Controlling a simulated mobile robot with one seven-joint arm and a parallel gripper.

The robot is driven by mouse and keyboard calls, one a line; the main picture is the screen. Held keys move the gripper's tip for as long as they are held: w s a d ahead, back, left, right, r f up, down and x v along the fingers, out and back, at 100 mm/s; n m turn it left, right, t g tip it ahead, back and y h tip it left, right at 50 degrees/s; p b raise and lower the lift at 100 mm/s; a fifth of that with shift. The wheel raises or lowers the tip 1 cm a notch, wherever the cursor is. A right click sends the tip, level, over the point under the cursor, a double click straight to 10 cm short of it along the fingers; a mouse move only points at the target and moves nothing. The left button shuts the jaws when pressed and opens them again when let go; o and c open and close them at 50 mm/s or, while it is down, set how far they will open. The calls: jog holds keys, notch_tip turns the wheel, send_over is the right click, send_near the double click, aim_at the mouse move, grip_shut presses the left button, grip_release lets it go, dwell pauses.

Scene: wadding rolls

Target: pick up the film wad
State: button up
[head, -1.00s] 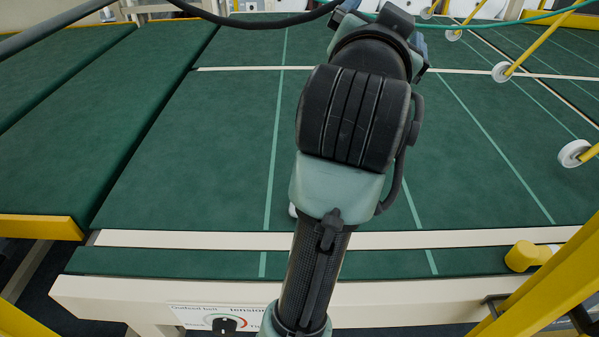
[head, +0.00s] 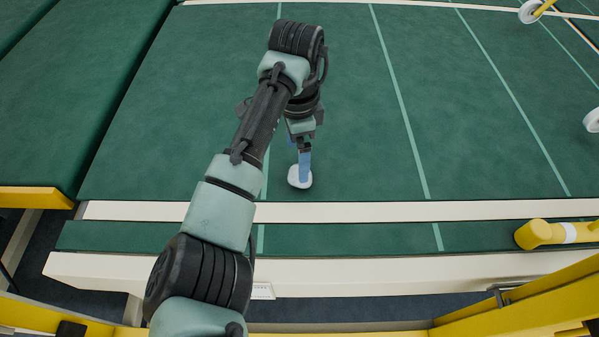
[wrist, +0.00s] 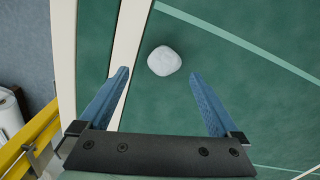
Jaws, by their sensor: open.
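The film wad (head: 300,178) is a small white rounded lump on the green belt, near the belt's cream front strip. In the wrist view the wad (wrist: 164,61) lies just beyond the fingertips, roughly in line with the gap between them. My gripper (head: 304,168) points down at the wad in the head view, and its blue fingers partly overlap it there. In the wrist view my gripper (wrist: 160,74) is open, with nothing between its two blue fingers. I cannot tell how high the fingertips are above the belt.
A cream strip (head: 400,211) runs along the belt's front edge. A yellow part with a white band (head: 540,234) is at the front right. White wheels (head: 530,12) on yellow bars stand at the back right. A white roll (wrist: 10,112) is at the wrist view's left. The belt around the wad is clear.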

aim_at(293, 178)
jog(key=f, duration=0.5)
jog(key=w+f+p, duration=0.1)
jog(key=f, duration=0.2)
jog(key=shift+d+f, duration=0.2)
jog(key=c, duration=1.3)
